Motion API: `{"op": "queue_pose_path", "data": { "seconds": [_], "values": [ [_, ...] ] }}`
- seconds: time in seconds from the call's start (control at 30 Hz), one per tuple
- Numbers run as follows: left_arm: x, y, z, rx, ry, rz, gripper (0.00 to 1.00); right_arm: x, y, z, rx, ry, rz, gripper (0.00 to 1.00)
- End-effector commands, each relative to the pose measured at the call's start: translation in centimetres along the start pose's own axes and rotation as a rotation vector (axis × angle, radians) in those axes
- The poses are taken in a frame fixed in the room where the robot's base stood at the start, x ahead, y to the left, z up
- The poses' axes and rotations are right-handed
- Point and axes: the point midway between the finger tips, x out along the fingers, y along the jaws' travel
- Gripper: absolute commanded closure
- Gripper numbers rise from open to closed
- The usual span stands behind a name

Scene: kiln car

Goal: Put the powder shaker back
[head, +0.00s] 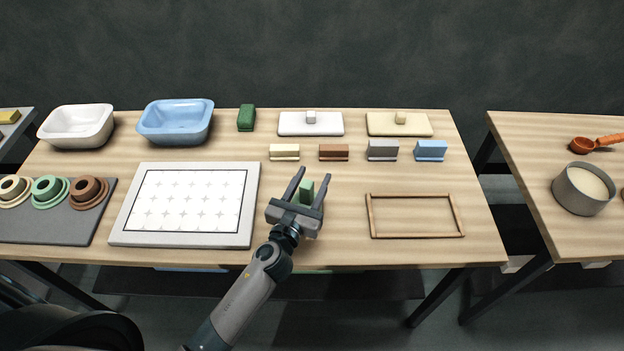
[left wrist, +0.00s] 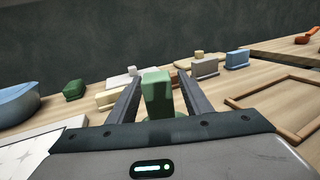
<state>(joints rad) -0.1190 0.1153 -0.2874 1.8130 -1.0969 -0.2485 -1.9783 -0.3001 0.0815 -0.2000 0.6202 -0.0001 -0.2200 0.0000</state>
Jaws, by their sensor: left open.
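A green upright block (head: 307,190) stands between the fingers of my left gripper (head: 308,190). I cannot tell for sure whether it is the powder shaker. In the left wrist view the green block (left wrist: 156,92) shows between the two open fingers, with gaps beside it and a darker green part at its foot. My left gripper is open over the middle of the table, right of the patterned board. The block's lower part is hidden by the gripper. My right gripper is not in view.
A patterned board (head: 116,228) lies left, an empty wooden frame (head: 415,236) right. Several small blocks (head: 383,149), a dark green block (head: 246,118), two lidded slabs (head: 290,125) and two basins (head: 176,122) stand behind. A side table (head: 520,150) holds a round tub (head: 575,197).

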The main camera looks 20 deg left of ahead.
Motion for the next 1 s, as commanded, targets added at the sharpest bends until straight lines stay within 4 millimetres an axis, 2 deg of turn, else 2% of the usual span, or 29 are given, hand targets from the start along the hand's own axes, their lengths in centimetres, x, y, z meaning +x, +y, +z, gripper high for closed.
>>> {"op": "queue_pose_path", "data": {
  "seconds": [0.27, 1.0],
  "values": [
    [-0.3, 0.0, 0.0, 0.000, 0.000, 0.000, 0.55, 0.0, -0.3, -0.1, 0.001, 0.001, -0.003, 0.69],
    [-2.7, 0.0, 0.1, 0.001, -0.001, 0.000, 0.55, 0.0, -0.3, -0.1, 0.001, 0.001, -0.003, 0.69]
  ]
}}
